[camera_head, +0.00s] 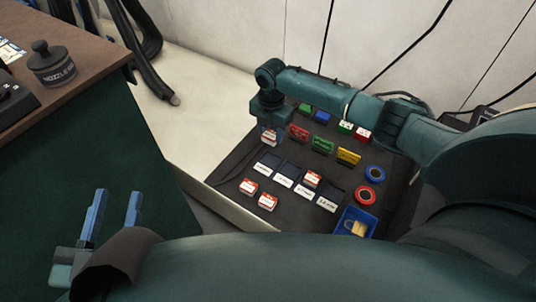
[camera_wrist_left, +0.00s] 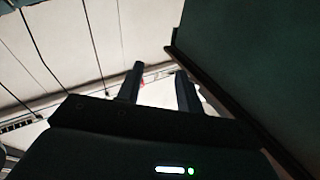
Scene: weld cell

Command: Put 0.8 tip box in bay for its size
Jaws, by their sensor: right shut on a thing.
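My right gripper (camera_head: 270,127) is at the far left of the dark mat and shut on a red-and-white tip box (camera_head: 269,138); its size label is too small to read. Below it is a row of dark bays with white labels: first bay (camera_head: 270,159), second bay (camera_head: 289,171), third bay label (camera_head: 304,192), fourth bay (camera_head: 333,192). A similar box (camera_head: 312,178) sits in the third bay. Two more boxes, (camera_head: 249,187) and (camera_head: 267,202), lie in front of the row. My left gripper (camera_head: 117,197) is open and empty; it also shows in the left wrist view (camera_wrist_left: 159,72).
Red, green and yellow holders (camera_head: 322,145) stand behind the bays. A brown-topped bench (camera_head: 95,62) with a dark nozzle-gel tub (camera_head: 51,66) is at the left.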

